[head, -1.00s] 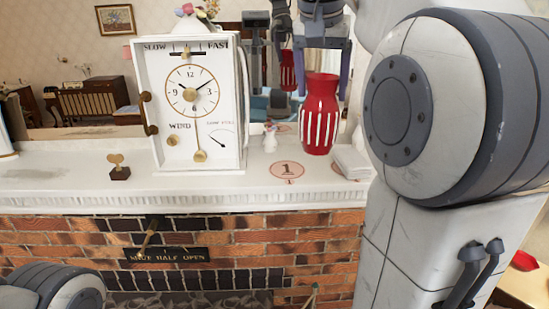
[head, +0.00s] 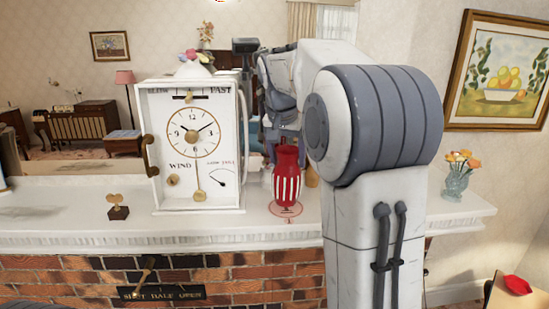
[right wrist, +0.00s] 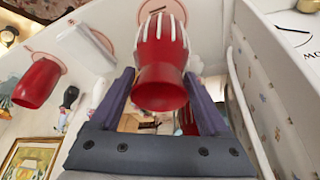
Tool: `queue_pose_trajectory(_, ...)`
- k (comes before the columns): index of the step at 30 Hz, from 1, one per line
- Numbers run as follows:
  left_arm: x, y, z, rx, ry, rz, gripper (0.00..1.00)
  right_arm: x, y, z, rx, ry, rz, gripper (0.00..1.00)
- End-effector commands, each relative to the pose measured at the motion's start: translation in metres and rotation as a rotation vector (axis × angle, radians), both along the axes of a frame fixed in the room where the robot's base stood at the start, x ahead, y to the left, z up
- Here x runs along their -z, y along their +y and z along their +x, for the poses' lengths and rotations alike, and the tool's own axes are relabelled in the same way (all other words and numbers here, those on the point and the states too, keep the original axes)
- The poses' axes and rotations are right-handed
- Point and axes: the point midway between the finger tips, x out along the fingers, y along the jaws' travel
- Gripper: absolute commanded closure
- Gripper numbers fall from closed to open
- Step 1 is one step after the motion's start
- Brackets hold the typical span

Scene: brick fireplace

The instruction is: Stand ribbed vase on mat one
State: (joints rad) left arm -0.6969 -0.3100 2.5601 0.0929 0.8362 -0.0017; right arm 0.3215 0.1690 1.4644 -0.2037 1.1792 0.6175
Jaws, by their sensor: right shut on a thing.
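The ribbed vase (head: 287,180) is red with white vertical ribs. It is upright over mat one (head: 284,211), a pinkish round mark on the white mantel, right of the clock. Its base overlaps the mat; I cannot tell whether it touches. My right gripper (head: 285,140) is at the vase's top, partly hidden by my arm. In the right wrist view the vase (right wrist: 162,88) is between the gripper's two fingers (right wrist: 162,92), its mouth toward the camera, with part of a mat ring (right wrist: 150,9) beyond its base. My left gripper is out of view.
A white clock (head: 180,187) stands close left of the vase. A winding key on a stand (head: 118,212) is farther left. In the right wrist view another red object (right wrist: 36,84) is on another ring, near a white block (right wrist: 88,46). A flower vase (head: 457,187) stands at the right.

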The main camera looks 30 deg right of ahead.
Motion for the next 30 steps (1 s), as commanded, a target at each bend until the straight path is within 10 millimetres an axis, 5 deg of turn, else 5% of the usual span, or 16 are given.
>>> queue_pose_trajectory(17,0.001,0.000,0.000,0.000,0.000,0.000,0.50,0.020,-0.001,0.000,-0.001,-0.003,-0.001,1.00)
queue_pose_trajectory(18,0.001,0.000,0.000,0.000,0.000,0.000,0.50,0.021,-0.001,0.000,0.000,0.000,0.000,0.17)
queue_pose_trajectory(19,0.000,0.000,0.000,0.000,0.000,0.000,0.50,0.020,-0.001,0.000,0.000,0.000,0.000,0.06)
queue_pose_trajectory(20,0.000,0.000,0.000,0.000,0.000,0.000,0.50,0.020,-0.001,0.000,0.000,0.000,0.000,0.00)
queue_pose_trajectory(30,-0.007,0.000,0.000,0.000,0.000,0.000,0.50,0.011,-0.001,0.000,0.000,-0.001,0.000,0.00)
